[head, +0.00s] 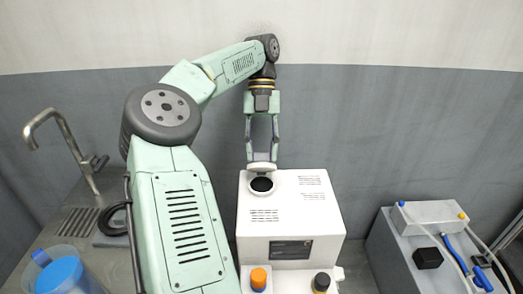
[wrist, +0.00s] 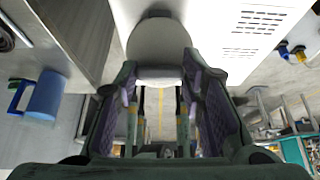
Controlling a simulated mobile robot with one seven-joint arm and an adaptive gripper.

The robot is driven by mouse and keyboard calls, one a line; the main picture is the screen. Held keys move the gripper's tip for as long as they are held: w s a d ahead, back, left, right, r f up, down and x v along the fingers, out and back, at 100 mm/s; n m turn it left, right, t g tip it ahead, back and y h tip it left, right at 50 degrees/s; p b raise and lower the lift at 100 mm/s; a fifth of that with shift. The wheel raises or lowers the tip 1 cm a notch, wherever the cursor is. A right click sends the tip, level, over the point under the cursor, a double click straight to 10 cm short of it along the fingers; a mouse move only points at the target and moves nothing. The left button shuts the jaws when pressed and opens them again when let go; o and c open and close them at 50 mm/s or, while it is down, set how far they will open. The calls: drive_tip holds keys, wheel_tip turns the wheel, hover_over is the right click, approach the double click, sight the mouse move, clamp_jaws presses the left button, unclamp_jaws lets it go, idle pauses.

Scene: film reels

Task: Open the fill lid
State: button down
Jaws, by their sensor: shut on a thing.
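The fill lid (head: 262,167) is a small white round lid on top of the white machine (head: 300,215). It stands tilted up at the back edge of a dark round fill opening (head: 262,185), which is uncovered. My gripper (head: 262,160) comes down from above and is shut on the lid. In the wrist view the lid (wrist: 157,38) shows as a pale disc, with its near edge between the two fingers of my gripper (wrist: 160,68). The finger contacts are partly hidden.
A sink with a tap (head: 62,135) and a blue cup (head: 62,272) are at the left. Orange (head: 258,278) and black (head: 321,281) knobs sit at the machine's front. A grey unit with a white box (head: 432,215) and hoses stands at the right.

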idle(0.5)
drive_tip(key=c, duration=1)
unclamp_jaws()
drive_tip(key=shift+c, duration=0.2)
drive_tip(key=shift+s, duration=0.1)
